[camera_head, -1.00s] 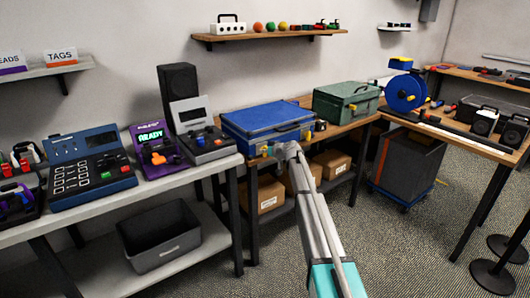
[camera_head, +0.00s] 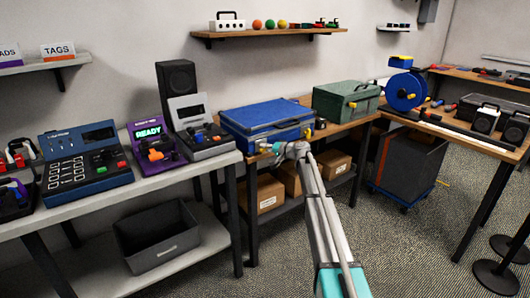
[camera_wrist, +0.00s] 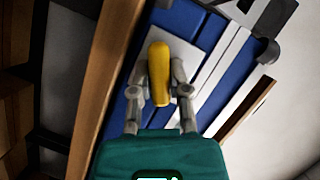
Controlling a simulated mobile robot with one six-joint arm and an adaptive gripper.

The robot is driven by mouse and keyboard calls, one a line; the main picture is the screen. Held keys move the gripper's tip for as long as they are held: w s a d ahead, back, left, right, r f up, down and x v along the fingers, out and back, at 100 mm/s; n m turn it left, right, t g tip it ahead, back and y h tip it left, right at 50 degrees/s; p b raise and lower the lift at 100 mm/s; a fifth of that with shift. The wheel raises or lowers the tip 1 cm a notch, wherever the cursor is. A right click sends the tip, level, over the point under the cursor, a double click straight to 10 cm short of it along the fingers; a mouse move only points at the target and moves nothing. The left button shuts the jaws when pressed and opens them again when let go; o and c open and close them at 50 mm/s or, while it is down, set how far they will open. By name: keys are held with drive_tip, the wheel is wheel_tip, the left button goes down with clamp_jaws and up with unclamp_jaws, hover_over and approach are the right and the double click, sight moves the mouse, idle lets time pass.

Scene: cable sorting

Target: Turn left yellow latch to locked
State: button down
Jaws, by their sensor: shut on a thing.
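The blue case (camera_head: 262,116) lies closed on the wooden bench, its latched front facing me. The left yellow latch (camera_wrist: 159,68) is a rounded handle on a pale plate on the blue face in the wrist view, long side nearly upright in that picture. My gripper (camera_wrist: 161,80) has one finger on each side of the latch and is shut on it. In the head view my gripper (camera_head: 276,150) is at the case's front left corner and mostly covers this latch. The right yellow latch (camera_head: 308,133) shows farther right on the case front.
A green case (camera_head: 345,100) and a blue cable reel (camera_head: 404,92) stand to the right. A grey bench (camera_head: 150,187) with control consoles is at left. Cardboard boxes (camera_head: 268,192) sit under the wooden bench. The carpeted floor to the right of my arm is open.

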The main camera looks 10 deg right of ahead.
drive_tip(key=m+b, duration=0.1)
drive_tip(key=m+y+b, duration=0.1)
drive_tip(key=shift+f+m, duration=0.25)
drive_tip(key=shift+m, duration=0.15)
drive_tip(key=shift+r+m+t+y+b, duration=0.1)
drive_tip(key=shift+m+t+y+b, duration=0.4)
drive_tip(key=shift+m, duration=0.5)
drive_tip(key=c, duration=0.6)
unclamp_jaws()
drive_tip(key=shift+d, duration=0.1)
drive_tip(key=v, duration=1.2)
